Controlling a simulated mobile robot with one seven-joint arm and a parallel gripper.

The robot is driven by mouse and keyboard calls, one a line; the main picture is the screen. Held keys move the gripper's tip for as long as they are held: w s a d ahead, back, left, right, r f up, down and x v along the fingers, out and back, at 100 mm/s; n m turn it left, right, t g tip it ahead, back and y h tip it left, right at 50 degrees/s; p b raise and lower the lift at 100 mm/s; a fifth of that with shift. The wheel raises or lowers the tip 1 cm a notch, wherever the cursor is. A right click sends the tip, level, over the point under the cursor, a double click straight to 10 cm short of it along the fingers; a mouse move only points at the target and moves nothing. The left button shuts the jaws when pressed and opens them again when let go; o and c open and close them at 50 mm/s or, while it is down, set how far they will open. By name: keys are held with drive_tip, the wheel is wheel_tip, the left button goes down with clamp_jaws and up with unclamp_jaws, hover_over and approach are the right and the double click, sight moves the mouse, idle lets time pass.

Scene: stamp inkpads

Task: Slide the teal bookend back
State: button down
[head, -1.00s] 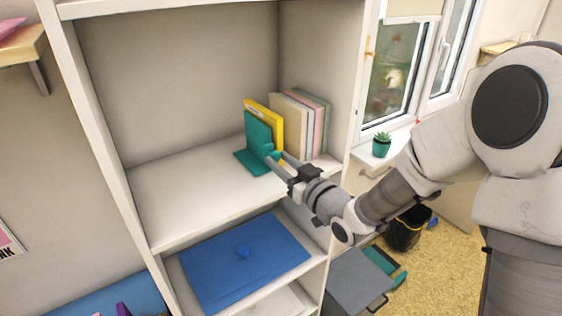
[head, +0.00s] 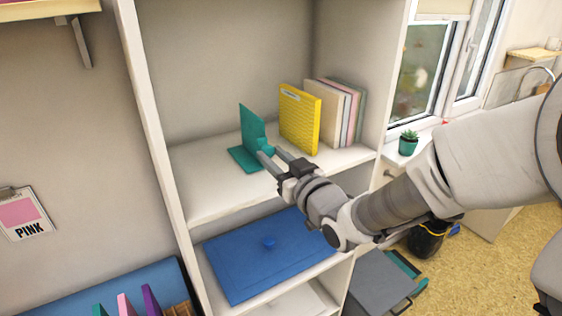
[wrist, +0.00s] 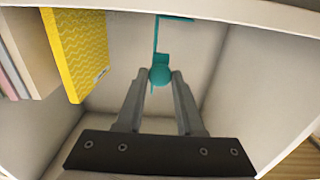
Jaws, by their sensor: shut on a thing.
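The teal bookend (head: 252,126) stands upright on the white shelf (head: 205,200), with its flat base plate on the shelf to the left. In the wrist view the bookend (wrist: 173,30) shows edge-on at the top centre. My gripper (head: 268,156) is shut on the bookend's rounded teal knob; the wrist view shows both fingers (wrist: 160,85) on either side of the knob. A yellow book (head: 300,118) stands to the right of the bookend, with a clear gap between them.
Several pale books (head: 340,110) stand right of the yellow one, near the shelf's right wall. A blue board with a knob (head: 250,270) lies on the shelf below. The shelf left of the bookend is bare.

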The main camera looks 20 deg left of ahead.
drive_tip(key=shift+s+a, duration=0.3)
drive_tip(key=c, duration=0.5)
unclamp_jaws()
drive_tip(key=shift+d, duration=0.1)
drive_tip(key=shift+c, duration=0.2)
drive_tip(key=b+v, duration=1.2)
drive_tip(key=v, duration=0.5)
drive_tip(key=shift+s+d, duration=0.1)
drive_tip(key=shift+d, duration=0.05)
